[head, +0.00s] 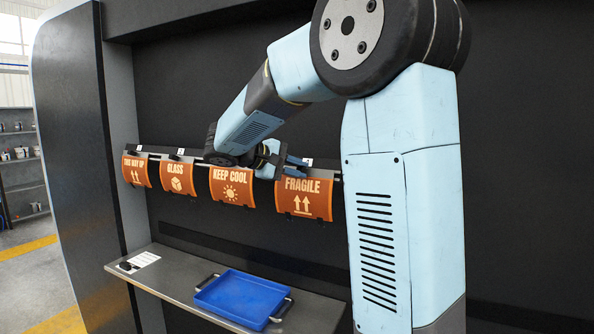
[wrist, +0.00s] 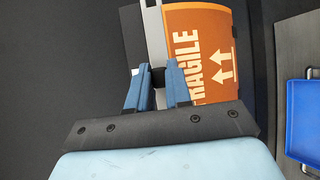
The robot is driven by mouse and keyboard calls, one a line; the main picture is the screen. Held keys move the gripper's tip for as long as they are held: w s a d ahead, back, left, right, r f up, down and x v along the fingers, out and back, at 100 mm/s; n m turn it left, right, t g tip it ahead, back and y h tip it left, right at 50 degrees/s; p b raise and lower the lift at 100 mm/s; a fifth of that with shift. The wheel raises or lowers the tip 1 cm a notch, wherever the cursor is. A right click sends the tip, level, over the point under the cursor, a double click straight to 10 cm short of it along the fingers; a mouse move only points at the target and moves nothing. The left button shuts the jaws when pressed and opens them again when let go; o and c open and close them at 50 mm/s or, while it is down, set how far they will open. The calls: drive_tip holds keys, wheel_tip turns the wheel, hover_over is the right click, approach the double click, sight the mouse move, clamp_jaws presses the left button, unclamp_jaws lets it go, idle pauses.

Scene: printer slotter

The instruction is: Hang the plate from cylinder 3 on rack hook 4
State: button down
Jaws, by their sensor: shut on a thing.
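Several curved orange plates hang in a row along the rail on the dark wall. From left they read THIS WAY UP (head: 136,171), GLASS (head: 177,178), KEEP COOL (head: 232,187) and FRAGILE (head: 304,198). My gripper (head: 297,161) is at the top edge of the FRAGILE plate. In the wrist view the gripper (wrist: 157,88) has its blue fingers shut on a small dark tab (wrist: 158,75) at the edge of the FRAGILE plate (wrist: 202,50). The small number tags are too small to read, and I cannot tell which is cylinder 3. I cannot make out rack hook 4.
A grey shelf (head: 178,282) runs below the row. On it are a blue tray (head: 241,297) with handles and a white sheet (head: 140,261) with a small dark object. My arm hides part of the wall and the right side. The space between plates and shelf is clear.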

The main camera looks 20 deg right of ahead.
drive_tip(key=c, duration=1)
unclamp_jaws()
drive_tip(key=shift+o, duration=0.2)
drive_tip(key=v, duration=1.4)
drive_tip(key=s+d+f+m+t+y, duration=0.1)
drive_tip(key=s+f+m+t+y, duration=0.1)
drive_tip(key=s+f+y, duration=0.5)
drive_tip(key=s+d+f+m+t+y, duration=0.2)
drive_tip(key=s+f+y, duration=0.4)
drive_tip(key=s, duration=1.2)
wheel_tip(320, 180, down, 2)
drive_tip(key=shift+s+d+f+y, duration=0.1)
drive_tip(key=shift+s+d+y, duration=0.2)
drive_tip(key=shift+s+y, duration=0.1)
